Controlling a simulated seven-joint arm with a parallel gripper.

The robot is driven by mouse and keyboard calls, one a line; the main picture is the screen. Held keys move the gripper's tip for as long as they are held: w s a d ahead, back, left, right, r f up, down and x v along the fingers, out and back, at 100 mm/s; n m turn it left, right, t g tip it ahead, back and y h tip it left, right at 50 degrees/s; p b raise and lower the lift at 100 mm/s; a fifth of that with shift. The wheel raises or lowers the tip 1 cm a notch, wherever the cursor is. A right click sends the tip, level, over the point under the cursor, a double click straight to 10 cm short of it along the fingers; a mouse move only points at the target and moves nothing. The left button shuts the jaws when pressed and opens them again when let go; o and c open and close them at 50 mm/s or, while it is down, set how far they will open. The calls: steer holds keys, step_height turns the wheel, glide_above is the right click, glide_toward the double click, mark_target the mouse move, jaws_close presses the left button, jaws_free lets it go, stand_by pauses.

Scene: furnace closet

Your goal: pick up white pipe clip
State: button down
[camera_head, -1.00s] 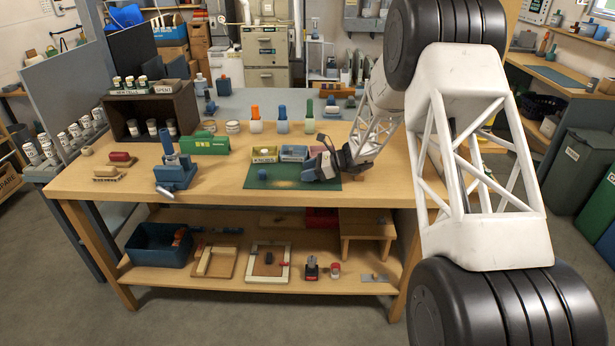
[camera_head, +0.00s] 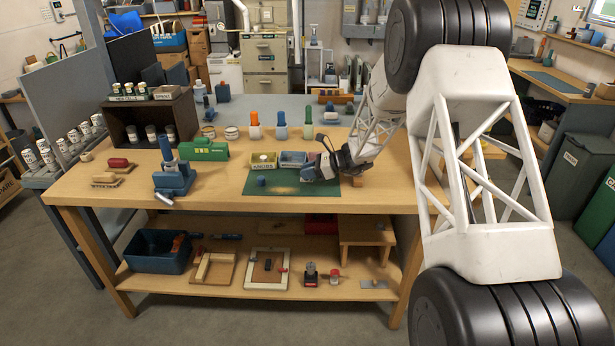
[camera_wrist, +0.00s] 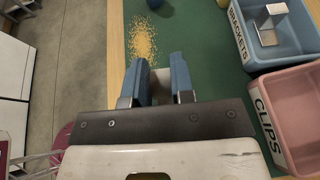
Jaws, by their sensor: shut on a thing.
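My gripper (camera_wrist: 158,78) has its two blue fingers a small gap apart over the green mat, with a small pale thing (camera_wrist: 159,88) partly showing between them. I take it to be the white pipe clip, but the fingers hide most of it and its shape is unclear. In the head view my gripper (camera_head: 310,172) is at the right part of the green mat (camera_head: 252,187), and the clip cannot be made out there. The pink bin labelled CLIPS (camera_wrist: 290,120) is right of my gripper in the wrist view.
A blue bin labelled BRACKETS (camera_wrist: 242,40) holds a metal bracket (camera_wrist: 268,28). A yellow bin (camera_head: 263,161) stands at the mat's back. A small blue object (camera_head: 260,181) and tan grains (camera_head: 286,190) lie on the mat. A blue fixture (camera_head: 174,178) stands to the left.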

steer(key=shift+r, duration=0.8)
steer(key=s+d, duration=0.1)
steer(key=s, duration=0.6)
steer(key=s+d+r, duration=0.1)
steer(key=s+d, duration=0.1)
steer(key=s, duration=0.6)
steer(key=shift+s+d, duration=0.25)
steer(key=shift+s, duration=0.05)
steer(key=shift+w, duration=0.15)
